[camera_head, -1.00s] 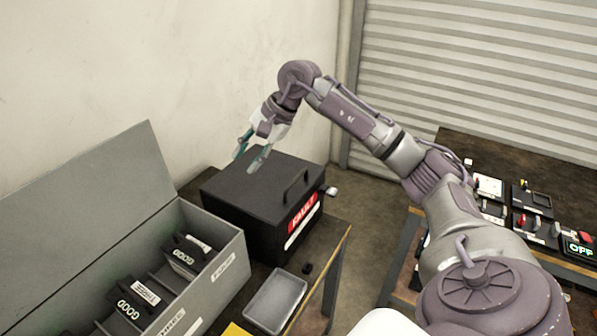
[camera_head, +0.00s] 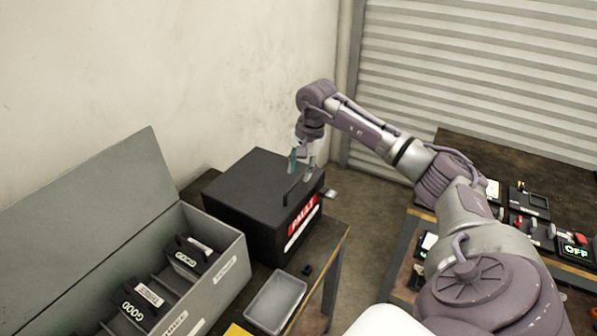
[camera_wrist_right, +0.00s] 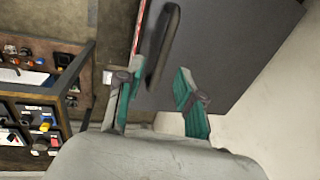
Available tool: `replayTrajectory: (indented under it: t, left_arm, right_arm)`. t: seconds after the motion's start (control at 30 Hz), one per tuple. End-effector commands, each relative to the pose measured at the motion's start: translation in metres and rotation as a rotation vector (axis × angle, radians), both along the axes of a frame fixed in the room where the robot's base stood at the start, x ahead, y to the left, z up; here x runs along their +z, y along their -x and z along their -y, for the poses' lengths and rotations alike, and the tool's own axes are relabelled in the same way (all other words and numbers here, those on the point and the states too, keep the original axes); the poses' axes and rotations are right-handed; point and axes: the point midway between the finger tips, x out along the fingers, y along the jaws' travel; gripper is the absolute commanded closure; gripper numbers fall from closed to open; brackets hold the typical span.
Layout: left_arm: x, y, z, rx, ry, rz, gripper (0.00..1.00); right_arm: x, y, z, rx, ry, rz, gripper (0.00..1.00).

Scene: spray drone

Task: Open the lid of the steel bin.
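The black steel bin (camera_head: 225,198) stands on the dark table in the head view, its lid flat and shut. A red label marks its front. A dark bar handle (camera_head: 301,187) rises near the lid's front edge. My right gripper (camera_head: 303,165) is over the lid, just above and behind the handle. In the wrist view, the right gripper (camera_wrist_right: 154,85) has its fingers apart with nothing between them. The handle (camera_wrist_right: 163,48) runs ahead of the gap, and the lid (camera_wrist_right: 225,40) fills the upper right. I cannot tell whether a finger touches the handle. My left gripper is not in view.
A grey case (camera_head: 235,266) with its lid up holds several dark units at left. A grey tray (camera_head: 275,301) lies in front of the bin. A wall stands close behind the bin. Another bench (camera_head: 480,160) with devices is at right.

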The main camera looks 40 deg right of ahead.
Motion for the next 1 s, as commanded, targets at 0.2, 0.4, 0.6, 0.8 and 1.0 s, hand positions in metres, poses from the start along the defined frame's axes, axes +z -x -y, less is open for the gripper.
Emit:
replayTrajectory:
  t: [0.2,0.4,0.6,0.8,1.0]
  left_arm:
    - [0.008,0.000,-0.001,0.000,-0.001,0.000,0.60]
    - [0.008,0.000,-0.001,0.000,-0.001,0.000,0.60]
    - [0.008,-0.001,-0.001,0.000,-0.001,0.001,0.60]
    - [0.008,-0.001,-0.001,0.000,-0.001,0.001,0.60]
    - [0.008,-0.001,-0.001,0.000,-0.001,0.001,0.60]
  right_arm:
    - [-0.022,-0.005,-0.001,-0.001,-0.001,0.000,0.63]
    - [-0.027,-0.005,-0.001,-0.001,0.001,0.000,0.63]
    - [-0.027,-0.005,-0.001,-0.001,0.000,0.001,0.71]
    - [-0.026,-0.005,-0.002,-0.001,0.000,0.001,1.00]
    - [-0.026,-0.005,-0.001,-0.001,0.000,0.001,1.00]
